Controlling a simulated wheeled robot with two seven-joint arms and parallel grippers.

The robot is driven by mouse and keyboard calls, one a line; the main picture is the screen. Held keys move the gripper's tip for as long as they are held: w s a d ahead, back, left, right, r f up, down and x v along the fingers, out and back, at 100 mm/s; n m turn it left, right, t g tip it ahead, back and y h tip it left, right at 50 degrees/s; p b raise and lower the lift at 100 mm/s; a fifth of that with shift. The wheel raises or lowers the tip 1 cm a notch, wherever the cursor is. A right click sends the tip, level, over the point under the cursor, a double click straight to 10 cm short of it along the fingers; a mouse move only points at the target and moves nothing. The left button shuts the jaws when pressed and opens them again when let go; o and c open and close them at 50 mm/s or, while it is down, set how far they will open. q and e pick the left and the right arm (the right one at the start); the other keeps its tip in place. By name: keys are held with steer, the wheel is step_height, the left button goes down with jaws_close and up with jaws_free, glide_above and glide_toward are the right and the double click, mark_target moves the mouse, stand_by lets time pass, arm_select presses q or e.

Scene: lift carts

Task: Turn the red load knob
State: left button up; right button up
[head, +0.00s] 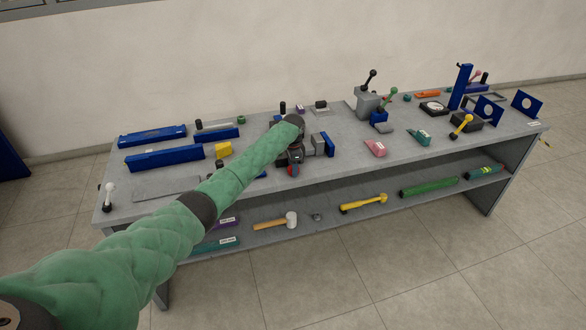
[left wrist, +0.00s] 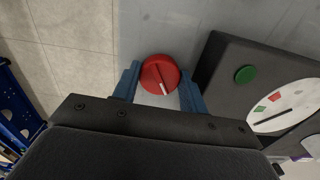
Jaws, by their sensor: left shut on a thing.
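The red load knob (left wrist: 157,70) is round and has a white pointer line, which points down and slightly right in the left wrist view. My left gripper (left wrist: 160,80) has its two blue fingers on either side of the knob and is shut on it. In the head view my left gripper (head: 293,168) is at the front edge of the workbench, with a bit of red between its fingers. My arm hides much of that spot. My right gripper is not in view.
A dark box (left wrist: 225,85) with a green button (left wrist: 245,74) and a white dial (left wrist: 285,106) stands right of the knob. The grey workbench (head: 345,167) holds blue bars (head: 165,157), a pink wedge (head: 375,148) and levers. Its lower shelf holds a mallet (head: 275,222) and other tools.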

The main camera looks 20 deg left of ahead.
arm_select(q)
steer(key=shift+m, duration=0.9)
steer(key=m+b, duration=0.1)
steer(key=m, duration=0.1)
steer(key=shift+m, duration=0.4)
steer(key=shift+m+b, duration=0.3)
steer(key=shift+m, duration=0.2)
steer(key=m+b, duration=0.1)
steer(key=m, duration=0.3)
steer(key=shift+w, duration=0.1)
steer(key=m+b, duration=0.3)
steer(key=m, duration=0.4)
steer(key=shift+r+m, duration=0.1)
steer(key=shift+m, duration=0.8)
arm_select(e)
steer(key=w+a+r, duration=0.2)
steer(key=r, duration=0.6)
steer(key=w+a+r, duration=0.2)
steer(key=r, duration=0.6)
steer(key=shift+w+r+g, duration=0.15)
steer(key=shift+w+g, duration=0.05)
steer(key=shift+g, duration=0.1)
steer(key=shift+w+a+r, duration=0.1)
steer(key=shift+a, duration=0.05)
arm_select(q)
steer(key=o, duration=1)
